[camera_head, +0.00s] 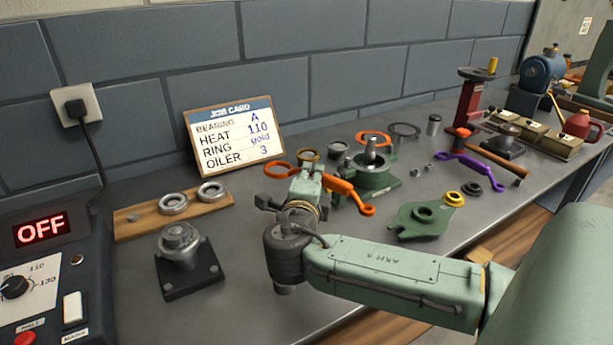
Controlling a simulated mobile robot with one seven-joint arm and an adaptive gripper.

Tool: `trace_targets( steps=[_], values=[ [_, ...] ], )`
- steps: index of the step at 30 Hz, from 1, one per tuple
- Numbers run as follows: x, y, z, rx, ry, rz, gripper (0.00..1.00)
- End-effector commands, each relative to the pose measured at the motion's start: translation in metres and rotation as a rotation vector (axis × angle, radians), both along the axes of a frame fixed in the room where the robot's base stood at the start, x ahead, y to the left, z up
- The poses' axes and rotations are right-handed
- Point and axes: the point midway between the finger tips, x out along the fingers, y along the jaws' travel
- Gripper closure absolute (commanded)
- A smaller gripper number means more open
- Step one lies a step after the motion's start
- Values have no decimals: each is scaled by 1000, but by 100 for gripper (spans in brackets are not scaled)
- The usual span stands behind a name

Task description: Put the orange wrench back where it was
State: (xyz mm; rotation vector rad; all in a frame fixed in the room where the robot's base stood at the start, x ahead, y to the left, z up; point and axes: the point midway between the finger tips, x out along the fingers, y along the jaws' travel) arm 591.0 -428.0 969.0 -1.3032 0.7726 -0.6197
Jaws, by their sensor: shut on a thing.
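The orange wrench (343,189) is at the middle of the bench, slanting down to the right, with its ring end lowest. My gripper (308,176) is shut on its left part, which the gripper partly hides. The wrench's right part sticks out beside a green casing half with a steel shaft (374,179). Whether the wrench touches the bench or hangs just above it, I cannot tell.
A purple wrench (470,160) and a flat green casing part (418,220) lie to the right. A board with bearings (150,220), a steel stand (185,262) and a job card (233,138) are left. The front middle bench is partly under my arm.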

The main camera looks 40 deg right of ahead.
Motion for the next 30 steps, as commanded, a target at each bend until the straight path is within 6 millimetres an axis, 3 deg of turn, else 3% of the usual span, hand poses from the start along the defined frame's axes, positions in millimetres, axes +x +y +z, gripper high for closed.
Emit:
trace_targets(
  steps=[15,30],
  values=[
    [0,0,-55,-1,-2,0,100],
    [0,0,-60,-2,-2,0,100]
  ],
)
